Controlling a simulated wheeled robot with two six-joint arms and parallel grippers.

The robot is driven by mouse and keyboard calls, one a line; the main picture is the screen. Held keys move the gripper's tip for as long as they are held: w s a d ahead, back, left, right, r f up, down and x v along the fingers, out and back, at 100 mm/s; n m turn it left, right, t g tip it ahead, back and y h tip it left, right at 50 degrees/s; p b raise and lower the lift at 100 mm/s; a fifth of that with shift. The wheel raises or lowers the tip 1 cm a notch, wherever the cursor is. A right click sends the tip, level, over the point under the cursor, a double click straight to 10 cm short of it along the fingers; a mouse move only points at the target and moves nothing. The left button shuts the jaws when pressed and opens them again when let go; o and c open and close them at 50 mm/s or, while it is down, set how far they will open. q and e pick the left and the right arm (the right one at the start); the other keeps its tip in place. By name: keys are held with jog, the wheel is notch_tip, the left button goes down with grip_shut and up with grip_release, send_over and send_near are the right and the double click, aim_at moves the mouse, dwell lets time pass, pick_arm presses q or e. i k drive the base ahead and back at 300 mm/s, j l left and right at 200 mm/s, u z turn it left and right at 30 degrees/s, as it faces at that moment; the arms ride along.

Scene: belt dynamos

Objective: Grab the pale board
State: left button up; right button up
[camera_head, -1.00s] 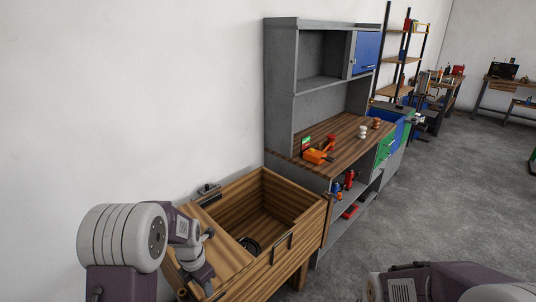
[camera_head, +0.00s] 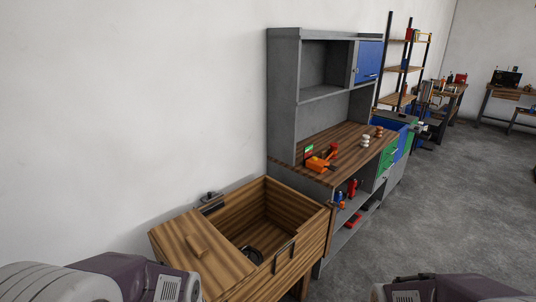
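A lighter wooden board (camera_head: 178,250) with a small raised wooden block (camera_head: 198,246) on it lies over the near left end of an open wooden box. It is the only board on the box that I can make out, and its top is uncovered. Parts of my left arm show at the bottom left, just in front of the board, but its gripper is out of view. A part of my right arm shows at the bottom right, and its gripper is also out of view.
The wooden box (camera_head: 300,222) is open at its far end, with a dark round thing (camera_head: 252,254) inside. A grey workbench (camera_head: 283,110) stands behind it, with orange tools (camera_head: 320,162) on top. Clear grey floor (camera_head: 440,215) lies to the right.

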aim_at(189, 240)
jog(key=i+j+z, duration=0.1)
jog(key=j, duration=0.25)
jog(key=i+j+z, duration=0.1)
jog(key=i+j, duration=0.15)
jog(key=j, duration=0.15)
jog(key=i+j+z, duration=0.15)
jog(key=j, duration=0.2)
